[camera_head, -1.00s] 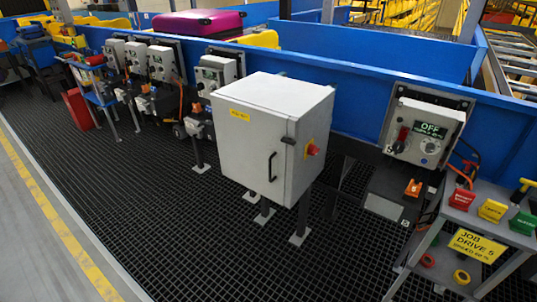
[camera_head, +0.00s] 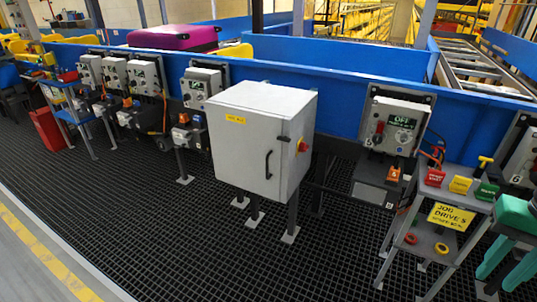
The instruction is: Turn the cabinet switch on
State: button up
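The grey cabinet (camera_head: 245,150) stands on dark legs at the middle of the head view, in front of the blue conveyor side. Its front door has a black handle (camera_head: 268,164) and a small yellow label (camera_head: 235,119). A red rotary switch (camera_head: 302,146) on a yellow plate sits on the cabinet's right side face. The switch is small and seen at an angle, so I cannot tell its position. My gripper is not in view.
A control box (camera_head: 395,125) reading OFF is mounted right of the cabinet. A grey stand (camera_head: 433,241) with coloured tags is at the right, beside a green trestle (camera_head: 515,214). A red bin (camera_head: 47,130) is far left. Dark grid floor (camera_head: 190,235) in front is clear.

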aim_at(303, 147)
jog(key=u, duration=0.25)
jog(key=i, duration=1)
jog(key=z, duration=0.1)
jog(key=k, duration=1.2)
jog(key=u, duration=0.65)
jog(key=i, duration=1.6)
jog(key=z, duration=0.5)
